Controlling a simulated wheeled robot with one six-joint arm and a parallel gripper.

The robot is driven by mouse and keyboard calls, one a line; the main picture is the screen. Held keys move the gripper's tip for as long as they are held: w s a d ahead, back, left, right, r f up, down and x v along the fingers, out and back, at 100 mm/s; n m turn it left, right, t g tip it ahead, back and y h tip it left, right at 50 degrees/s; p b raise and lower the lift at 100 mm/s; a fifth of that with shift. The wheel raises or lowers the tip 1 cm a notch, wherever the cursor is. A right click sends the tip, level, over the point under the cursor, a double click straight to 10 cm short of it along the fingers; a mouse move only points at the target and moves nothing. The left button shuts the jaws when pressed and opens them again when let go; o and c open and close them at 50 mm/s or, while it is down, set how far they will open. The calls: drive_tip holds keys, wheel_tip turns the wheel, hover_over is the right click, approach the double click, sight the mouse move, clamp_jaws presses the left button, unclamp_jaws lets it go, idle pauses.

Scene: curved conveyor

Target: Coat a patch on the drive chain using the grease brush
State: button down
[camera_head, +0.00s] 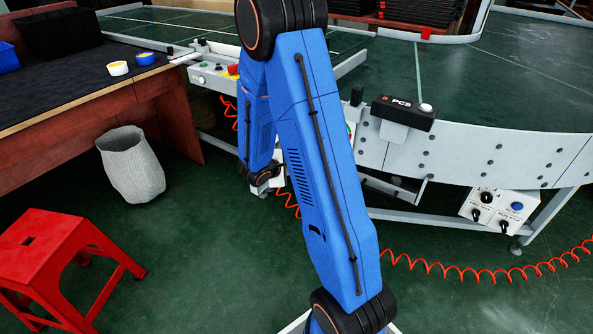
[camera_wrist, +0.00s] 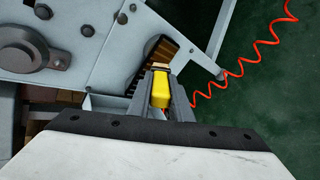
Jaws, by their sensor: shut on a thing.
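My gripper (camera_wrist: 160,95) is shut on a yellow piece, which looks like the handle of the grease brush (camera_wrist: 160,88). Whether the brush touches the chain cannot be told.
A grey side plate (camera_wrist: 90,45) and a coiled red cable (camera_wrist: 238,68) lie near the gripper. The head view shows the green curved conveyor (camera_head: 470,85), a control box (camera_head: 500,210), a workbench (camera_head: 60,85) with two small tubs, a waste bin (camera_head: 130,165) and a red stool (camera_head: 55,260).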

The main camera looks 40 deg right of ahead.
drive_tip(key=w+a, duration=0.3)
drive_tip(key=w, duration=0.5)
drive_tip(key=shift+w, duration=0.4)
idle(0.6)
drive_tip(key=shift+a, duration=0.1)
drive_tip(key=shift+s+a, duration=0.35)
drive_tip(key=shift+a, duration=0.55)
drive_tip(key=shift+s+a, duration=0.3)
drive_tip(key=shift+a, duration=0.65)
drive_tip(key=shift+s+a, duration=0.35)
drive_tip(key=shift+a, duration=0.55)
drive_tip(key=a, duration=0.1)
drive_tip(key=s+a, duration=0.1)
drive_tip(key=shift+a, duration=0.4)
